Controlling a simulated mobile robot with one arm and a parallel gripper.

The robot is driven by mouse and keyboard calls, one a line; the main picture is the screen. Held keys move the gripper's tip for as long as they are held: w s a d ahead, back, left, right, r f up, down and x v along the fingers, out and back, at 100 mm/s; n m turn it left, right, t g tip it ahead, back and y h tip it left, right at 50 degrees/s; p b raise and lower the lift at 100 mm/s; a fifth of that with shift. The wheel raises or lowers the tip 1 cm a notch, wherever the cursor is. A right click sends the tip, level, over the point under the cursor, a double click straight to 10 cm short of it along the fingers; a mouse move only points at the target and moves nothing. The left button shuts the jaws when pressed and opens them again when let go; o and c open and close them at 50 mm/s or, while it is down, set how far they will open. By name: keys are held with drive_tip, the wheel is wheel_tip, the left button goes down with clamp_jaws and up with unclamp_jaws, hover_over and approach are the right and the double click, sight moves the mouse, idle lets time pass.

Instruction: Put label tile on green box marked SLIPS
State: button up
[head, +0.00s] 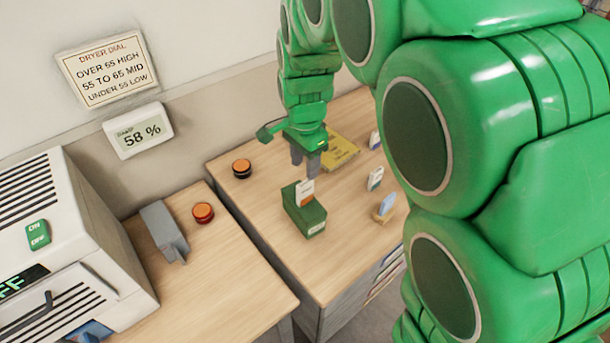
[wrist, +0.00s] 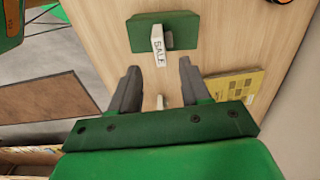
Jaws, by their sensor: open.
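A green box (head: 305,217) stands on the right-hand wooden counter. The small pale label on its front is too small to read. A white and orange label tile (head: 304,193) stands upright at its top. In the wrist view, the box (wrist: 183,30) is beyond the fingertips, and the white tile (wrist: 158,46) on it seems to read SALE. My gripper (head: 306,165) is open and points down just behind and above the box. In the wrist view nothing is held between its fingers (wrist: 160,68). Another small white piece (wrist: 160,102) shows farther down, between the fingers.
Small standing pieces, a white one (head: 375,179) and a blue one (head: 386,205), are right of the box. A yellow booklet (head: 340,152) lies behind. An orange-topped button (head: 242,168) is back left. A dryer (head: 65,245) stands on the left counter, across a gap.

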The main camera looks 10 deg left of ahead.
sight(305, 183)
drive_tip(key=shift+r, duration=2.5)
drive_tip(key=shift+o, duration=0.4)
